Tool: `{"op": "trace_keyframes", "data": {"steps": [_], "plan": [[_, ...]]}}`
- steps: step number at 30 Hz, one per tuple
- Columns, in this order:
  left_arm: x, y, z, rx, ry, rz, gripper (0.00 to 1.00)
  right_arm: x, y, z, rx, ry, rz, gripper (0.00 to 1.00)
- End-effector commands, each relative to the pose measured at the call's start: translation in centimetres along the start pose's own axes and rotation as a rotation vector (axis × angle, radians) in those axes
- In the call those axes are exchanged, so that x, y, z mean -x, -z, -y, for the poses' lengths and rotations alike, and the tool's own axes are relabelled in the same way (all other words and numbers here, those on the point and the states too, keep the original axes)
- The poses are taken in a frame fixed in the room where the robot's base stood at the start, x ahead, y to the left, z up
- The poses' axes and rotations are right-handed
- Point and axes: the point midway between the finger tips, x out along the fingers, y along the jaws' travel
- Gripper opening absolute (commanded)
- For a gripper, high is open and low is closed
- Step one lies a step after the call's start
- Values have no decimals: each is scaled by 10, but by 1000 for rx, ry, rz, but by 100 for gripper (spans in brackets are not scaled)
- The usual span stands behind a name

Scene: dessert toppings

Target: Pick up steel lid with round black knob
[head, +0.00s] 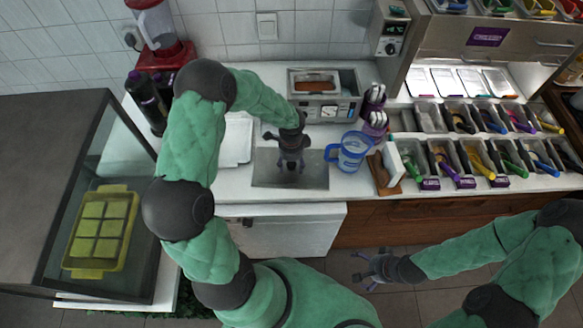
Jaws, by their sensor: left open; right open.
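A flat rectangular steel piece (313,180) lies on the white counter, and it may be the steel lid. No round black knob can be made out; my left gripper covers its middle. My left gripper (290,165) is open, points down and sits over the middle of this steel piece. I cannot tell whether its fingers touch it. My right gripper (362,268) is open and empty, low in front of the brown cabinet and away from the counter top.
A steel warmer (322,112) with brown contents stands behind the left gripper. A blue jug (350,151) stands close to the right of the steel piece, and a white tray (236,142) lies left. Topping bins (470,155) fill the right. A glass case (130,245) stands at left.

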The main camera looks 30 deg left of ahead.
Motion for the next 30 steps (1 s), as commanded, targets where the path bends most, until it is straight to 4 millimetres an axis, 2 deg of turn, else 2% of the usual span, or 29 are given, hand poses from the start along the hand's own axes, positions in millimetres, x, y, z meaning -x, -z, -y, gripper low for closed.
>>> {"op": "trace_keyframes", "data": {"steps": [7, 12, 14, 30], "plan": [[-2, 0, 1, 1, 3, -1, 63, 0, 0, 0, 0, 0, 0, 100], [-2, 0, 1, 1, 2, -1, 15, 0, 0, 0, 0, 0, 0, 100], [-2, 0, 1, 1, 2, -1, 0, 0, 0, 0, 0, 0, 0, 100], [-1, 3, 0, -1, 0, 0, 0, 1, 0, 0, 0, 0, 0, 100]]}}
